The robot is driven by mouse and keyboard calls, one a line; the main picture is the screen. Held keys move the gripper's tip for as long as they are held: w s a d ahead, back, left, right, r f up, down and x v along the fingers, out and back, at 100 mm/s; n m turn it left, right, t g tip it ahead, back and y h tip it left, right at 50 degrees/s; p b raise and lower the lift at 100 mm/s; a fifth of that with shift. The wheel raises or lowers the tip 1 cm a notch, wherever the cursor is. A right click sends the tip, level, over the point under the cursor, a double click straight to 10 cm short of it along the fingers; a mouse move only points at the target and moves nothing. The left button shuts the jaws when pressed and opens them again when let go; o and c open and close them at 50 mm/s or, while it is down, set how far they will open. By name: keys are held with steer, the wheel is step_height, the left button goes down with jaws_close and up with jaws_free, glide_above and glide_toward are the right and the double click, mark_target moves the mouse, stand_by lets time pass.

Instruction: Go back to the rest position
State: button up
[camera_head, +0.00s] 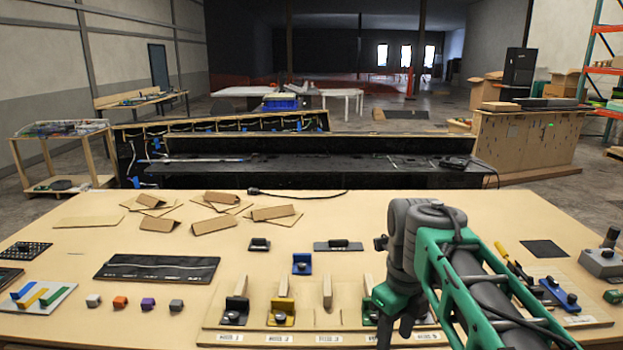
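My gripper (396,330) hangs at the front right of the table, pointing down, in front of the right part of a wooden board (258,338). Its fingertips are small and partly hidden by my green and grey arm, so I cannot tell whether it is open or what is between them. The board holds a black piece (235,311), a yellow piece (281,312) and a green piece (370,314) with upright wooden tabs. A blue piece (302,263) stands behind the board.
Small cubes, one orange (120,302), sit left of the board. A black panel (157,268) and cardboard pieces (160,223) lie behind them. Tools (508,258), a blue piece (560,294) and a joystick box (602,261) are at right. Bare tabletop (402,195) lies at the back.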

step_height(320, 180, down, 7)
steer(key=n+t, duration=0.1)
steer(key=n, duration=2.3)
steer(key=s+f+n+t, duration=0.1)
steer(key=s+n+t, duration=0.1)
steer(key=s+n, duration=0.3)
steer(key=s, duration=0.4)
steer(key=shift+a+f, duration=0.2)
steer(key=shift+f, duration=0.1)
steer(key=shift+c, duration=0.4)
